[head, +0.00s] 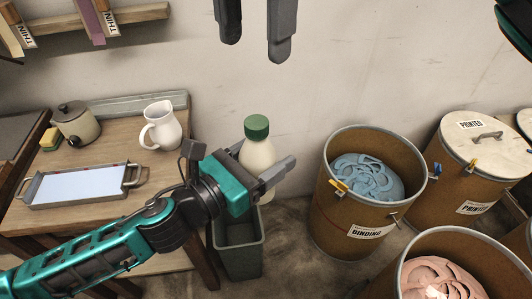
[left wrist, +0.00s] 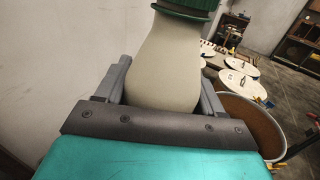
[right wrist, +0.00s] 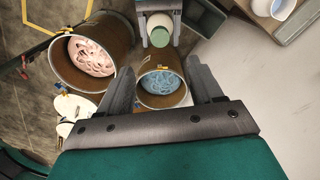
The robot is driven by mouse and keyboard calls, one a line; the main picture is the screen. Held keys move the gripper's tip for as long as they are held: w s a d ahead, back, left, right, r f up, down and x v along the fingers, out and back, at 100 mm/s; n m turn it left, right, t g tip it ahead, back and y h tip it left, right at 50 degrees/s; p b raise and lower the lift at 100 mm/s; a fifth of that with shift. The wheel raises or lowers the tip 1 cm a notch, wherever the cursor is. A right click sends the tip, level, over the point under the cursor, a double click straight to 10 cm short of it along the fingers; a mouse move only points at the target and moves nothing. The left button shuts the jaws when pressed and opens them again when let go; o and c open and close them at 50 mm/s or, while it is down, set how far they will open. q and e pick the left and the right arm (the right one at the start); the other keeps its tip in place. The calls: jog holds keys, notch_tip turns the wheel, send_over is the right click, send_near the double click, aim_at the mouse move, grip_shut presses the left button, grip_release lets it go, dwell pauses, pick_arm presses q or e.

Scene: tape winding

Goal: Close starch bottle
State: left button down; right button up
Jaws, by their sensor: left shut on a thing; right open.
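The starch bottle (head: 257,153) is cream with a green cap (head: 256,127) on top. My left gripper (head: 270,172) is shut on the bottle's body, holding it upright above a grey bin. In the left wrist view the bottle (left wrist: 165,65) stands between the two fingers and the green cap (left wrist: 185,8) is cut by the top edge. My right gripper (head: 255,45) is open and empty, high above the bottle with its fingers pointing down. In the right wrist view the green cap (right wrist: 159,37) lies beyond the open fingers, apart from them.
The grey bin (head: 238,258) stands below the bottle. A wooden table (head: 100,165) at left holds a white jug (head: 161,126), a lidded pot (head: 76,124) and a tray (head: 33,190). The drum labelled BINDING (head: 338,218) holds blue tape; another drum (head: 402,270) holds pink tape. A lidded drum (head: 466,190) stands behind.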

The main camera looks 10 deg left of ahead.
jog(key=w+a+f+t+y, duration=0.2)
jog(key=w+f+y, duration=0.4)
jog(key=w+f, duration=0.4)
jog(key=w+d+f+t+y, duration=0.1)
jog(key=w+d+f+t, duration=0.45)
jog(key=d+f, duration=0.4)
jog(key=s+d+f+n+t, duration=0.1)
jog(key=s+d+f, duration=0.15)
jog(key=f, duration=0.35)
jog(key=s+d+f+n+t+h, duration=0.1)
jog(key=s+d+f, duration=0.15)
jog(key=f, duration=0.35)
jog(key=s+d+f+n+t, duration=0.1)
jog(key=s+d+f, duration=0.1)
jog(key=s+f, duration=0.25)
jog(key=s+d+f+n+h, duration=0.2)
jog(key=s+d+f+n, duration=0.1)
jog(key=s, duration=0.4)
jog(key=s+d+f+n+h, duration=0.2)
jog(key=s+d+f+n, duration=0.1)
jog(key=s+d+f, duration=0.3)
jog(key=shift+s+d+f, duration=0.2)
jog(key=shift+s+f, duration=0.25)
jog(key=shift+s, duration=0.15)
